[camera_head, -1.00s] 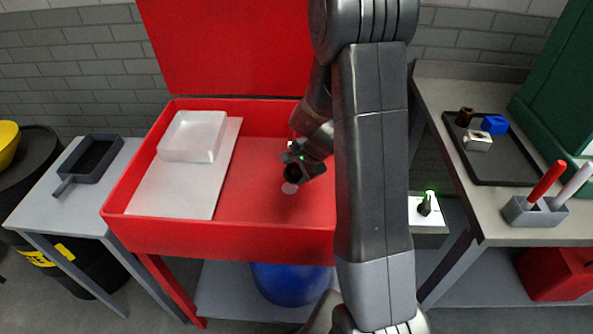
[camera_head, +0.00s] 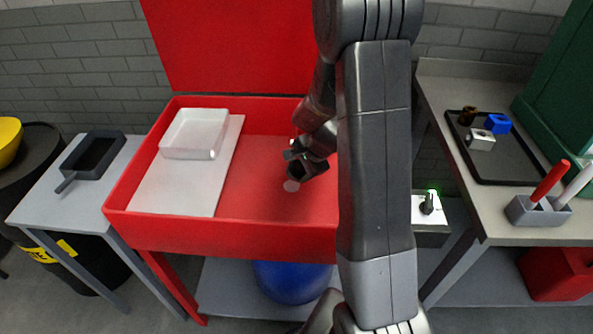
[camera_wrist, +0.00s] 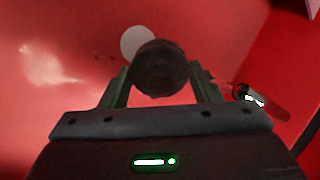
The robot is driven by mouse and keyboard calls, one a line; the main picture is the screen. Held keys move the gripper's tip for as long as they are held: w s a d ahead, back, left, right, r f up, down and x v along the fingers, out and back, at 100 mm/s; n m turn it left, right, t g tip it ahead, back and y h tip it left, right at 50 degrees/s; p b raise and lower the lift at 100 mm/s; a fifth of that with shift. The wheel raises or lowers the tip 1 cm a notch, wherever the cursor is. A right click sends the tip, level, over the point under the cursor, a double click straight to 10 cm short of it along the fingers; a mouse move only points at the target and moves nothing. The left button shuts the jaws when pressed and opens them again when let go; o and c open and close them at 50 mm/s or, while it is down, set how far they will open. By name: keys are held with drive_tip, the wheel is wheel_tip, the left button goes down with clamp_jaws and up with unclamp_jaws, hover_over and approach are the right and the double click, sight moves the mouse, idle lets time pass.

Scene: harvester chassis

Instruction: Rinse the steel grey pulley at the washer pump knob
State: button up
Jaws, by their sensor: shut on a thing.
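My gripper (camera_head: 308,168) is low over the floor of the red washer basin (camera_head: 222,237), partly behind my arm. In the wrist view, its fingers (camera_wrist: 160,88) are shut on a dark round part, seemingly the pulley (camera_wrist: 158,66). Its surface looks dark and brownish rather than clean steel grey. A dark knob (camera_head: 427,203), likely the pump knob, stands on a white-topped box right of the basin, with a green light by it. My gripper is well away from the knob. A pale disc, perhaps the drain (camera_head: 291,186), also shows in the wrist view (camera_wrist: 136,42).
A white tray (camera_head: 190,152) sits on a white board (camera_head: 165,187) in the basin's left half. On the right bench, a black tray (camera_head: 505,165) holds small parts, near a grey holder (camera_head: 538,212) with red and white sticks. A dark pan (camera_head: 93,157) is on the left table.

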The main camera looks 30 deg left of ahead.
drive_tip(key=shift+s, duration=0.1)
idle(0.3)
drive_tip(key=shift+w+d, duration=0.1)
drive_tip(key=shift+w, duration=0.5)
drive_tip(key=shift+s+d+b, duration=0.25)
drive_tip(key=shift+d+b, duration=0.35)
drive_tip(key=shift+d, duration=0.7)
drive_tip(key=shift+s+d+b, duration=0.25)
drive_tip(key=shift+d+b, duration=0.4)
drive_tip(key=shift+d, duration=0.65)
drive_tip(key=shift+s+d+b, duration=0.25)
drive_tip(key=shift+d+b, duration=0.35)
drive_tip(key=shift+d, duration=0.7)
drive_tip(key=shift+d+r, duration=0.1)
drive_tip(key=shift+r, duration=0.05)
drive_tip(key=s+d+r+p, duration=0.1)
drive_tip(key=d+r+p, duration=0.1)
drive_tip(key=d+r, duration=0.1)
drive_tip(key=shift+d+r, duration=0.4)
drive_tip(key=shift+d, duration=0.5)
